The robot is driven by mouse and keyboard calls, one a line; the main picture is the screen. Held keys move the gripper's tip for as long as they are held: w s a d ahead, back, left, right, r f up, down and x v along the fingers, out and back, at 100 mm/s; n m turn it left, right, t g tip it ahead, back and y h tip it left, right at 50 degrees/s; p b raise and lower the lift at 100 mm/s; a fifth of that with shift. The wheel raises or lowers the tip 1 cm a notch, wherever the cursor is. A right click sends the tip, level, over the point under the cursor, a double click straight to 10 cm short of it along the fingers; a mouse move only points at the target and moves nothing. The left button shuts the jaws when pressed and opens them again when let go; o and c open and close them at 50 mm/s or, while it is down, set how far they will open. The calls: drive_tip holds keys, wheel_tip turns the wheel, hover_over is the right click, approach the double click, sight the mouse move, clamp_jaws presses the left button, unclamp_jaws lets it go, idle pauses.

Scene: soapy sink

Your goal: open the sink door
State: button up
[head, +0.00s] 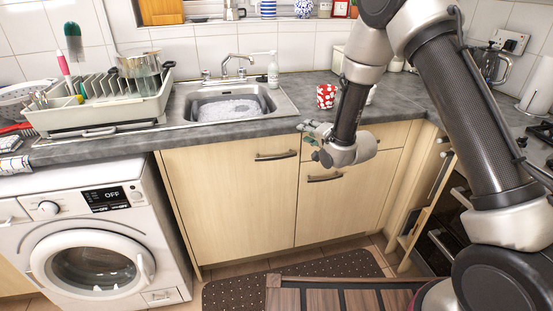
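The sink door (228,195) is a light wood cabinet panel below the sink (230,105), and it is closed. Its dark bar handle (276,156) runs level near the top right of the panel. My gripper (309,138) is in front of the cabinets, to the right of this handle and slightly higher in the picture. It points left and looks apart from the handle. The fingers are small and partly overlap, so I cannot tell how far apart they are. I see nothing held in them.
A second cabinet front with its own handle (325,178) is right of the sink door. A washing machine (95,240) stands to the left. A dark dotted mat (235,291) lies on the floor in front. A red spotted cup (326,96) stands on the counter above my gripper.

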sight(277, 159)
drive_tip(key=s+a+f+m+t+y, duration=0.1)
drive_tip(key=s+a+f+m+y, duration=0.4)
drive_tip(key=f, duration=0.6)
drive_tip(key=w+a, duration=0.1)
drive_tip(key=a, duration=0.1)
drive_tip(key=w+a+n, duration=0.1)
drive_tip(key=w+a, duration=0.1)
drive_tip(key=w+a+n+h, duration=0.1)
drive_tip(key=a, duration=0.1)
drive_tip(key=shift+w+a+f, duration=0.15)
drive_tip(key=shift+w, duration=0.25)
drive_tip(key=shift+c, duration=0.2)
clamp_jaws()
